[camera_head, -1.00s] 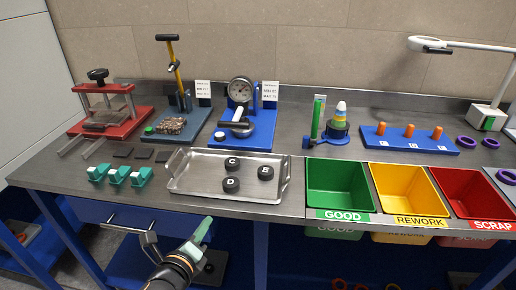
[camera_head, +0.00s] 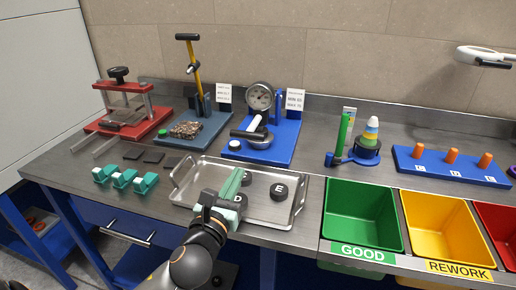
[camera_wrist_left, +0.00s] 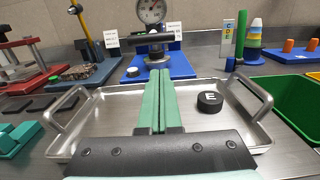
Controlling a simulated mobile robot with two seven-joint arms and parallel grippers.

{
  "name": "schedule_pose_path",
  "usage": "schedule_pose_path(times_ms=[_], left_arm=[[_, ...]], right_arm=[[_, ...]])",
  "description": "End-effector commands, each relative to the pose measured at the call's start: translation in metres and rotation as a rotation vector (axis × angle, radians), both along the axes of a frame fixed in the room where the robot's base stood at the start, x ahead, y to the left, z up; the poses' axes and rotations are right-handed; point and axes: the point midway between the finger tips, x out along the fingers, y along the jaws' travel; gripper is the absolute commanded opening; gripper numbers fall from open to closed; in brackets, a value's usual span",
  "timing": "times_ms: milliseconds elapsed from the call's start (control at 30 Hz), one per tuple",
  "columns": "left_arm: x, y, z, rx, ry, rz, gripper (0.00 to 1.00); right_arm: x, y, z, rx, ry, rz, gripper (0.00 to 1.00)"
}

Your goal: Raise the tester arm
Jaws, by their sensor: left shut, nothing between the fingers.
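The tester is a blue base (camera_head: 272,153) with a round dial gauge (camera_head: 261,96). In the left wrist view the gauge (camera_wrist_left: 151,11) and a dark bar (camera_wrist_left: 150,38) show straight ahead, beyond the fingertips. My left gripper (camera_head: 238,174) has green fingers pressed together, empty, above the metal tray and in front of the tester, apart from it. The fingers also show in the left wrist view (camera_wrist_left: 160,74). My right gripper is not in view.
The metal tray (camera_head: 292,216) holds black pucks, one marked E (camera_head: 278,191); the others are partly hidden by my gripper. A yellow-handled press (camera_head: 196,70) stands left of the tester. Green (camera_head: 362,213) and yellow (camera_head: 445,228) bins lie right of the tray.

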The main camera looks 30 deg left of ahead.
Motion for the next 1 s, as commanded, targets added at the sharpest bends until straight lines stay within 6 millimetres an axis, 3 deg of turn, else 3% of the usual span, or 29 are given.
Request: schedule_pose_path(times_ms=[467,1000], left_arm=[[0.01,0.002,0.001,0.001,-0.002,0.001,0.0],[0.088,0.022,0.004,-0.001,0.0,0.002,0.0]], right_arm=[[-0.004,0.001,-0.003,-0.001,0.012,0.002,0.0],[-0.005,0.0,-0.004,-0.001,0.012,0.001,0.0]])
